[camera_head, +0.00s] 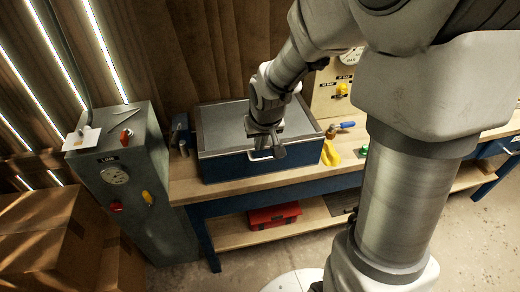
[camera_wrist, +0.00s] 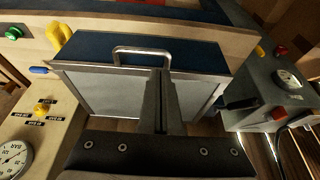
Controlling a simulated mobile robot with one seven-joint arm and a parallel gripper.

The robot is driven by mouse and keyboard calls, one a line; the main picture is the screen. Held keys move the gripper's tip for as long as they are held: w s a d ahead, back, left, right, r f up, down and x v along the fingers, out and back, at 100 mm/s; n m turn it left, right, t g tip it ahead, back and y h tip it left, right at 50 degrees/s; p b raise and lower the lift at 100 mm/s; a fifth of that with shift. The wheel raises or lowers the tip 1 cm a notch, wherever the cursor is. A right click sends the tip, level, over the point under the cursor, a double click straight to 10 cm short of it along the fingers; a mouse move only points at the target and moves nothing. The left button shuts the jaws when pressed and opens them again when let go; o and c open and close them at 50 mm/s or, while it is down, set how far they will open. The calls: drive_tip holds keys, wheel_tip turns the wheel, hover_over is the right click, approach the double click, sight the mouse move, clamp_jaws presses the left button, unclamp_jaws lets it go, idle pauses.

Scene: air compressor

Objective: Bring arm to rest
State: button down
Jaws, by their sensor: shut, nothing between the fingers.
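My gripper (camera_head: 277,150) hangs at the end of my bent arm, over the front edge of a blue box with a grey top (camera_head: 222,125) on the workbench. In the wrist view the two dark fingers of my gripper (camera_wrist: 161,78) are together, with nothing between them. The fingertips appear close to the box's metal handle (camera_wrist: 141,52) in that view; I cannot tell whether they touch it. The box (camera_wrist: 92,47) fills the middle of the wrist view. In the head view my gripper partly hides the handle.
A grey-green cabinet (camera_head: 130,180) with a gauge and knobs stands left of the workbench (camera_head: 190,190). A yellow object (camera_head: 330,153) and a blue-handled tool (camera_head: 346,125) lie right of the box. A red toolbox (camera_head: 273,216) sits on the lower shelf. Cardboard boxes (camera_head: 40,235) stand lower left.

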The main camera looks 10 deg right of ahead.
drive_tip(key=s+d+r+t, duration=0.1)
drive_tip(key=s+r, duration=1.5)
drive_tip(key=s, duration=0.3)
drive_tip(key=shift+s+d, duration=0.2)
drive_tip(key=shift+d, duration=0.1)
drive_tip(key=shift+r, duration=0.1)
